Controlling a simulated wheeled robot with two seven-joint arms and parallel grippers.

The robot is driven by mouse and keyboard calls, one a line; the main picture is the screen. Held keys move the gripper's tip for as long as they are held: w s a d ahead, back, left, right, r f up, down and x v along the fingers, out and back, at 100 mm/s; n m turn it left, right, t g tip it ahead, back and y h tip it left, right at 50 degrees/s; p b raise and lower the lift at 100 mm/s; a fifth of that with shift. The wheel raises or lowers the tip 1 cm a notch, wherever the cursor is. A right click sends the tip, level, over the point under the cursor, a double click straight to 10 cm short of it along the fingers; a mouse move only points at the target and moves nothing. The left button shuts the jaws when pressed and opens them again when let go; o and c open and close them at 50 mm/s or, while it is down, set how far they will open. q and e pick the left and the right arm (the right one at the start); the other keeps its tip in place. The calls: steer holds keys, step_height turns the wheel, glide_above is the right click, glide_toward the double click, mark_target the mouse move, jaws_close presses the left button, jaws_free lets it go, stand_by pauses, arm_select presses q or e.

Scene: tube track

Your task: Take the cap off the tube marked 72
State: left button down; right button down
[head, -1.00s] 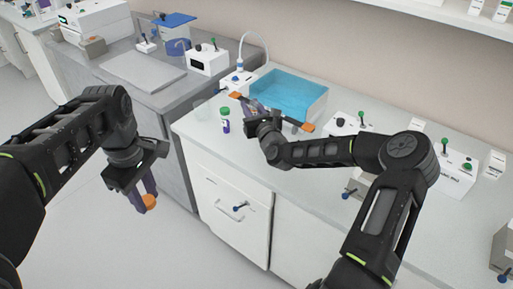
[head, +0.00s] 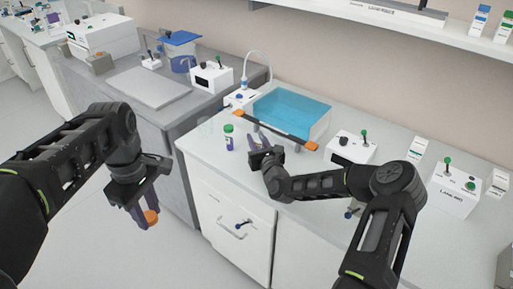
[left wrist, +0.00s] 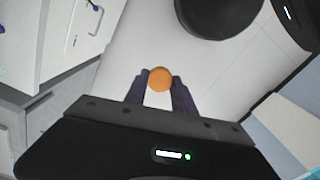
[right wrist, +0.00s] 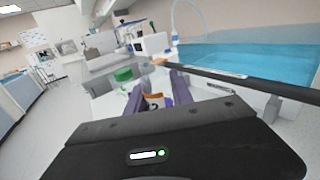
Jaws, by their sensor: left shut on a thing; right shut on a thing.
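My left gripper (head: 142,218) hangs in front of the counter, shut on a round orange cap (left wrist: 160,79). The cap sits between its fingertips in the left wrist view; no tube shows below it there. My right gripper (right wrist: 158,98) is over the counter, shut on a small tube (right wrist: 155,102) with a white label. A dark "2" shows on that label, with orange above it; the rest of the marking is hidden by the fingers. In the head view the held tube is too small to make out.
Control boxes (head: 350,148) stand to the right.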

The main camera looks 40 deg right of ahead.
arm_select(q)
steer(key=shift+r, duration=0.25)
arm_select(e)
step_height(320, 180, down, 4)
steer(key=shift+r, duration=0.15)
arm_select(q)
steer(key=shift+f, duration=0.25)
arm_select(e)
steer(key=c, duration=1.6)
jaws_free()
steer(key=shift+f, duration=0.2)
steer(key=o, duration=0.5)
steer(key=shift+r, duration=0.1)
